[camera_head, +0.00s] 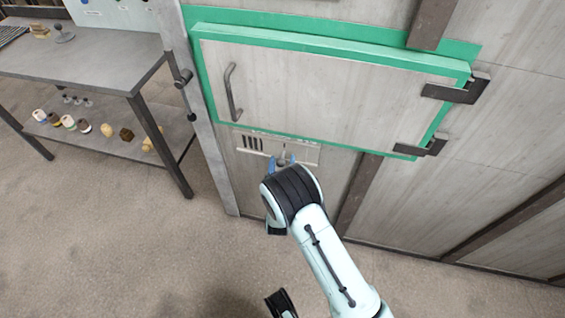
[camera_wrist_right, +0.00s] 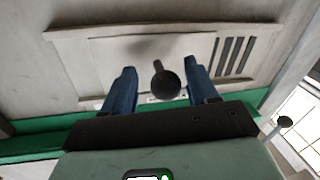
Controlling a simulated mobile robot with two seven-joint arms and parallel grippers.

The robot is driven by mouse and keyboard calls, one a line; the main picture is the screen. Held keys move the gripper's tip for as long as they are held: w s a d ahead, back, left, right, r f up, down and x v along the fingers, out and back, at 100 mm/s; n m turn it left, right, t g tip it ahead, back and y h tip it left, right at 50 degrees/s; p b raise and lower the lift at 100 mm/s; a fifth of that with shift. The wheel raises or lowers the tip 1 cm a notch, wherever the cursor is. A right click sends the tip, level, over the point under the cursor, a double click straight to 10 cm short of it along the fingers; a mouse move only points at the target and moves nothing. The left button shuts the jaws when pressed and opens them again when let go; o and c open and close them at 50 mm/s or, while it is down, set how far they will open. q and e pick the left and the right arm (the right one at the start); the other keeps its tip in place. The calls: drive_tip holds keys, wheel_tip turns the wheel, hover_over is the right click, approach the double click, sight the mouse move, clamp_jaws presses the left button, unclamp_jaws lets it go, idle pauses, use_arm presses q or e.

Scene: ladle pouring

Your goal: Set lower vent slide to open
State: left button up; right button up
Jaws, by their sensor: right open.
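The lower vent is a pale panel below the green-framed door. Its slide plate (camera_head: 305,153) lies right of several dark slots (camera_head: 253,143) in the head view. In the right wrist view the picture is turned round, with the slide plate (camera_wrist_right: 112,56) left of the slots (camera_wrist_right: 234,57). A dark round knob (camera_wrist_right: 166,84) sticks out from the plate. My right gripper (camera_head: 282,161) is at the vent with its blue fingers open. In the wrist view the fingers (camera_wrist_right: 160,68) stand on either side of the knob, with gaps showing. My left gripper is not in view.
The closed door (camera_head: 320,85) has a bar handle (camera_head: 232,92) on its left and dark hinges on its right. A grey bench (camera_head: 85,65) with a lower shelf of small objects stands to the left. The floor (camera_head: 130,240) is clear.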

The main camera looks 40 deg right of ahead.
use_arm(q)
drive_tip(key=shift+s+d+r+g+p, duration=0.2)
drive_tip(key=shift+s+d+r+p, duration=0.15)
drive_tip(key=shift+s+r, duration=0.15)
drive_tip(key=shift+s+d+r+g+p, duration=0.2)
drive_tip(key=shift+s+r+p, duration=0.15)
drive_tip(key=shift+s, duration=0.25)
use_arm(e)
drive_tip(key=v, duration=1.3)
drive_tip(key=shift+f, duration=0.1)
